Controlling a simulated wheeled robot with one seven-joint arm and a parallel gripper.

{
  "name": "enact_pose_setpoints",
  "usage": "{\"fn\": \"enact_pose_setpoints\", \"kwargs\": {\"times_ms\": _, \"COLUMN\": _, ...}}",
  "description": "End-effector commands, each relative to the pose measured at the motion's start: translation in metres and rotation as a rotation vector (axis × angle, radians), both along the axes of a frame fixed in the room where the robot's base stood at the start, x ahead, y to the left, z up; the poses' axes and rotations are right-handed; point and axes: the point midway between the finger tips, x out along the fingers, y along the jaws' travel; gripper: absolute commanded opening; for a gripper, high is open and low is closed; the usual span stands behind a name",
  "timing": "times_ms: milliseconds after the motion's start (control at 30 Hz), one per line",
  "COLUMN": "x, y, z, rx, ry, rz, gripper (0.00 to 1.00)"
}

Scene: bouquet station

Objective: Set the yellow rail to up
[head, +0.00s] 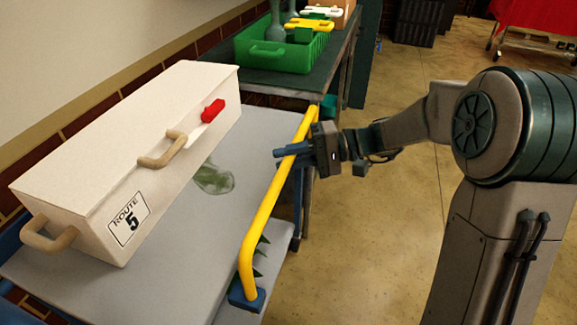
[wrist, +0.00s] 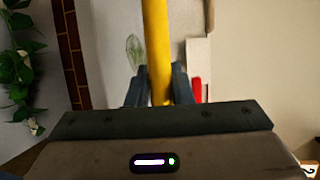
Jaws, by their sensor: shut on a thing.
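The yellow rail (head: 268,205) runs along the right edge of a grey cart top in the head view. It stands raised above the surface, with its near end in a blue bracket (head: 246,294). My gripper (head: 292,151) reaches in from the right and is shut on the rail near its far end. In the wrist view the yellow rail (wrist: 157,50) passes between the two dark fingers of my gripper (wrist: 160,88). The rail's far mount is partly hidden by my gripper.
A green crate (head: 285,52) is on a table behind. Open floor lies right of the cart.

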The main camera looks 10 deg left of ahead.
Motion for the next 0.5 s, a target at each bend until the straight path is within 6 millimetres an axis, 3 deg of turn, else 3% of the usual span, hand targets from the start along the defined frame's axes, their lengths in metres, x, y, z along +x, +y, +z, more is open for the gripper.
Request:
{"fn": "enact_pose_setpoints", "kwargs": {"times_ms": 33, "x": 0.001, "y": 0.0, "z": 0.017, "rx": 0.004, "ry": -0.004, "rz": -0.002, "gripper": 0.0}}
{"fn": "enact_pose_setpoints", "kwargs": {"times_ms": 133, "x": 0.001, "y": 0.0, "z": 0.028, "rx": 0.004, "ry": -0.004, "rz": -0.001, "gripper": 0.0}}
{"fn": "enact_pose_setpoints", "kwargs": {"times_ms": 500, "x": 0.001, "y": 0.001, "z": 0.034, "rx": 0.008, "ry": -0.004, "rz": -0.001, "gripper": 0.0}}
